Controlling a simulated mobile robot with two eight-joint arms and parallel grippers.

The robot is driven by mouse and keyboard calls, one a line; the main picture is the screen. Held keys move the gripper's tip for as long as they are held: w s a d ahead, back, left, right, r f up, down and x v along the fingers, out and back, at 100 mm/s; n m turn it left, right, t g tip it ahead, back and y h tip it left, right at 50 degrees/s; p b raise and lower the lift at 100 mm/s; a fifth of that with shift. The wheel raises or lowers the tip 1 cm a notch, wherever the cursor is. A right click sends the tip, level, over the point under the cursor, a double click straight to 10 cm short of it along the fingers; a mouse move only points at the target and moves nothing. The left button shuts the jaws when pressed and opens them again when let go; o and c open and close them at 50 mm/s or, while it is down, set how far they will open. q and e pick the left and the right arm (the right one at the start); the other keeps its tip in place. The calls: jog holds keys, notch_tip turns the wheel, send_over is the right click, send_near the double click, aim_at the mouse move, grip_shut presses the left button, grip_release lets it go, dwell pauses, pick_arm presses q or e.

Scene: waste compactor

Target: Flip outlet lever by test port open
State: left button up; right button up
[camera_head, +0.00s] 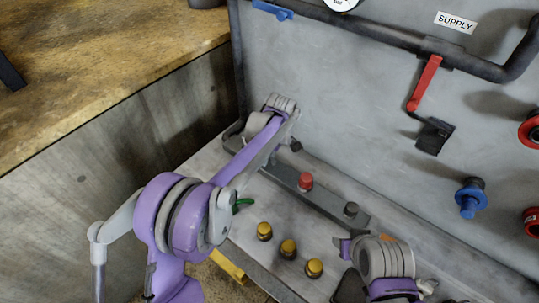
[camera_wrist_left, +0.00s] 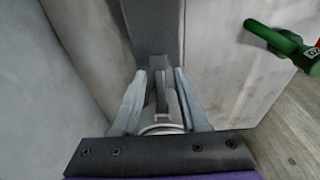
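A green lever handle (camera_wrist_left: 275,40) shows at the upper right of the left wrist view, to the right of my left gripper and apart from it. Part of it also shows in the head view (camera_head: 243,203), beside my purple left arm, which hides the rest. My left gripper (camera_wrist_left: 157,75) has its two grey fingers spread, with a grey fitting (camera_wrist_left: 161,108) visible between them; I cannot tell whether they touch it. In the head view my left arm hides its fingertips. My right arm is at the lower right; its fingertips cannot be made out.
A grey panel carries a red lever (camera_head: 426,82) under a SUPPLY label (camera_head: 455,22), a blue lever (camera_head: 272,10) and a blue fitting (camera_head: 470,198). Several yellow knobs (camera_head: 288,249) and a red knob (camera_head: 305,181) stand on the ledge. A brown worktop (camera_head: 100,65) is at left.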

aim_at(274, 161)
pick_arm(q)
jog(key=shift+r, duration=0.15)
notch_tip(274, 161, up, 10)
jog(key=s+d, duration=0.1)
jog(key=shift+d+r, duration=0.2)
pick_arm(e)
jog(key=shift+w+r, duration=0.1)
jog(key=shift+r, duration=0.1)
